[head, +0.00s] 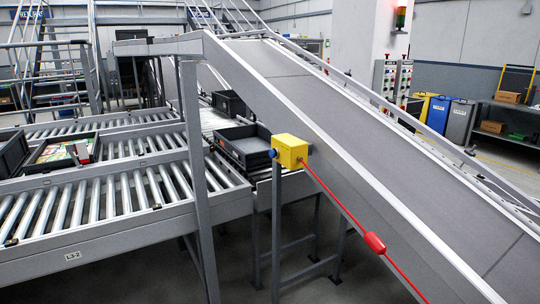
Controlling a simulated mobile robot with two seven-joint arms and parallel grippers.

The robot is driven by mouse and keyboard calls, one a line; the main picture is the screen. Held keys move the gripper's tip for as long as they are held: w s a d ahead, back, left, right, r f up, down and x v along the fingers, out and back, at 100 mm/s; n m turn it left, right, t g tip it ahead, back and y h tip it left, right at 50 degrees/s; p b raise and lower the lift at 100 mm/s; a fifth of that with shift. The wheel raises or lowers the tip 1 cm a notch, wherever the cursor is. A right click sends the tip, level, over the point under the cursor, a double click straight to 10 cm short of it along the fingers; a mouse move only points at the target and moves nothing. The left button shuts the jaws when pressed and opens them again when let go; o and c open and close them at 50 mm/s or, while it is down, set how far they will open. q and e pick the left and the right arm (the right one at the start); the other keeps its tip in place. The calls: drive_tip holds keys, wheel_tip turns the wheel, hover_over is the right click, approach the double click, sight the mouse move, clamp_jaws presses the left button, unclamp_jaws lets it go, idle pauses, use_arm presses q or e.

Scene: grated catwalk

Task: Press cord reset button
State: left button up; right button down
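A yellow switch box (290,150) is mounted on the side of the inclined conveyor, near the middle of the head view. A small blue button (272,153) sticks out of its left side. A red pull cord (335,197) runs from the box down to the right, with a thicker red grip (375,243) on it. Neither of my grippers shows in this view, so their state is hidden.
The inclined conveyor (340,115) crosses the view from upper left to lower right. Roller conveyors (100,199) fill the left, with black totes (246,146) on them. Metal legs (276,230) stand below the box. Bins (459,120) and a shelf are at the right.

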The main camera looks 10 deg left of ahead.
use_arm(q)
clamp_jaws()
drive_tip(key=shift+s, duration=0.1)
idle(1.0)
